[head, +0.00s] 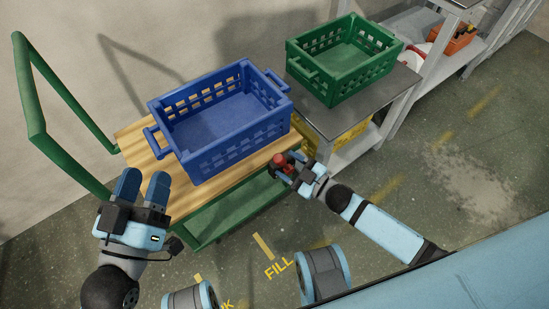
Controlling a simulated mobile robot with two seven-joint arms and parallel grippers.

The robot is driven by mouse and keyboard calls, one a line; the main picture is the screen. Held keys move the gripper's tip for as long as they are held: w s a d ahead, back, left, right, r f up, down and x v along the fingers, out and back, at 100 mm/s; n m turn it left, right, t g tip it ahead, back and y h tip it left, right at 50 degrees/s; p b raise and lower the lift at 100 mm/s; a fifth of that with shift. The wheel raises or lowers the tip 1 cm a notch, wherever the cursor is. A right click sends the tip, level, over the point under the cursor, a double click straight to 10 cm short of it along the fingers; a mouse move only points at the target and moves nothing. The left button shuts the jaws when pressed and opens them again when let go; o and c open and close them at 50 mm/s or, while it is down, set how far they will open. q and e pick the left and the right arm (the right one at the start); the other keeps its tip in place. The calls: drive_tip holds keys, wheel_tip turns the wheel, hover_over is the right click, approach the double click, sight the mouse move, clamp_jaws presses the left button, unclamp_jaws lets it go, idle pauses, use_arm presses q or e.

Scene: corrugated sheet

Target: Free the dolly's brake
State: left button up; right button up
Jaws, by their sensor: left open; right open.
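The dolly (182,200) has a wooden deck on a green frame, with a tall green push handle at the left. A small red part (280,160), which looks like the brake control, shows at the deck's right end. My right gripper (284,170) is right at this red part, with its open jaws close around or beside it; I cannot tell whether they touch it. My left gripper (143,184) is open and empty, near the dolly's front left corner. The dolly's wheels are not clearly visible.
A blue crate (202,163) sits on the dolly's deck and looks empty. A green crate (325,90) stands on a grey table (391,88) right of the dolly. Shelving (449,53) with an orange bin (457,38) stands farther right. The floor at right is open.

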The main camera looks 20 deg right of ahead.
sight(274, 157)
drive_tip(key=b+x, duration=0.1)
drive_tip(key=x, duration=0.4)
clamp_jaws()
